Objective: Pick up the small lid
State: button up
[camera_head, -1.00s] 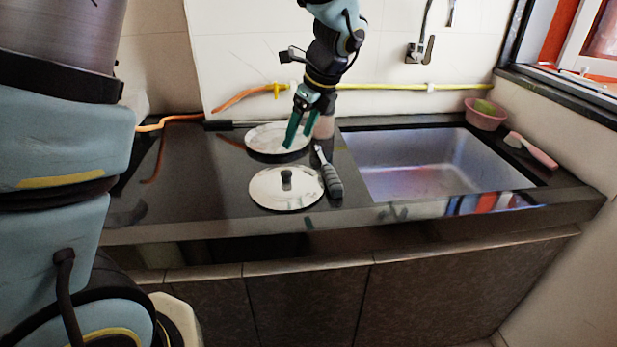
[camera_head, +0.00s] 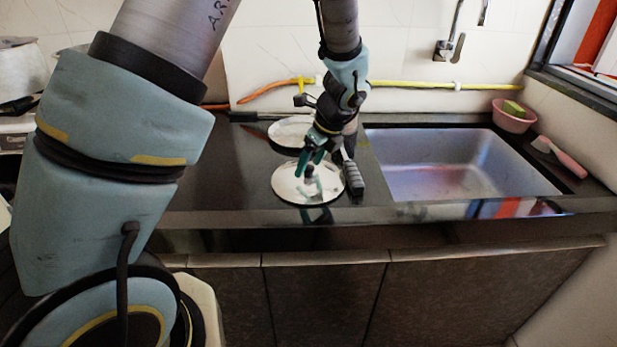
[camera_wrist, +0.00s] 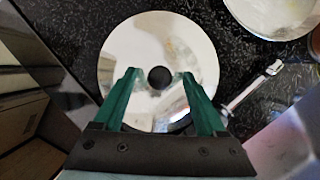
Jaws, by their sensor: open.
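The small lid (camera_head: 290,184) is a shiny round metal disc with a dark knob, lying flat on the black counter near its front edge. In the wrist view the lid (camera_wrist: 125,50) shows almost whole, with its dark knob (camera_wrist: 159,77) near the middle. My gripper (camera_head: 309,171) is open over the lid. In the wrist view the green fingers of my gripper (camera_wrist: 160,80) stand on either side of the knob, apart from it. I cannot tell the exact height of the fingertips above the lid. Part of the lid is hidden behind the gripper.
The sink (camera_head: 450,165) is to the right, with a pink bowl (camera_head: 513,120) and brush (camera_head: 568,160) beyond. The counter to the left is clear.

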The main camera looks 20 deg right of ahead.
grip_shut()
dwell(0.6)
dwell(0.8)
